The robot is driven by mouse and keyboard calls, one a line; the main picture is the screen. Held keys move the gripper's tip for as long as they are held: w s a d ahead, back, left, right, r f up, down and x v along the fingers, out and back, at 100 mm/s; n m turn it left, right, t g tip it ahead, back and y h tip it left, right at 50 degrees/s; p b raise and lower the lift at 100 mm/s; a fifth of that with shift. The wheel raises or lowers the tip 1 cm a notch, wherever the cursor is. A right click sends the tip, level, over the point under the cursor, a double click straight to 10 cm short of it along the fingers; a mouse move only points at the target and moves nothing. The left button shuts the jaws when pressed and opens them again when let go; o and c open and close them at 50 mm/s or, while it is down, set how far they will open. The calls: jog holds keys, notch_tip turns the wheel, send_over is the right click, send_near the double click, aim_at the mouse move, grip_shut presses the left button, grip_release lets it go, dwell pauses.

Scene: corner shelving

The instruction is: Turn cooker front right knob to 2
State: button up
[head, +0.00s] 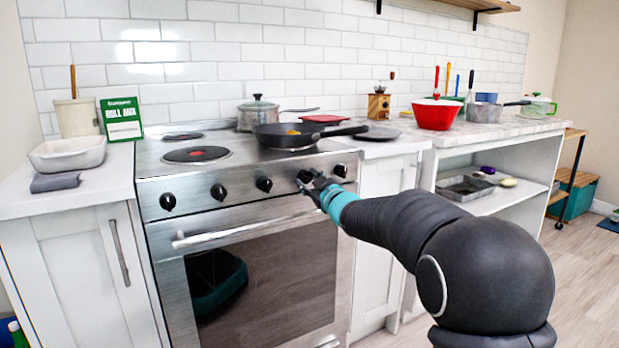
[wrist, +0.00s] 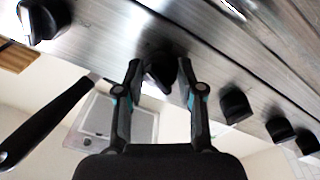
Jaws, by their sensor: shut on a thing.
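The steel cooker (head: 160,240) has a row of black knobs along its front panel. My gripper (head: 308,184) is at the knob second from the right. In the wrist view my gripper (wrist: 160,72) has its two fingers on either side of a black knob (wrist: 161,70), shut on it. The fingers partly hide this knob (head: 305,176) in the head view. I cannot read its setting or any markings. The rightmost knob (head: 340,170) is free just beside the gripper; it shows at upper left in the wrist view (wrist: 42,18).
A black frying pan (head: 275,135) sits on the hob above the knobs, its handle (head: 345,131) pointing right. A lidded pot (head: 258,117) stands behind it. The oven handle (head: 240,231) runs below the knobs. Several other knobs (head: 218,192) lie leftward. The floor (head: 575,275) at right looks clear.

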jog(key=shift+m, duration=0.5)
jog(key=o, duration=1.1)
jog(key=shift+o, duration=0.2)
jog(key=r+v, duration=0.1)
jog(key=v, duration=1.1)
jog(key=shift+f, duration=0.5)
jog(key=shift+f, duration=0.1)
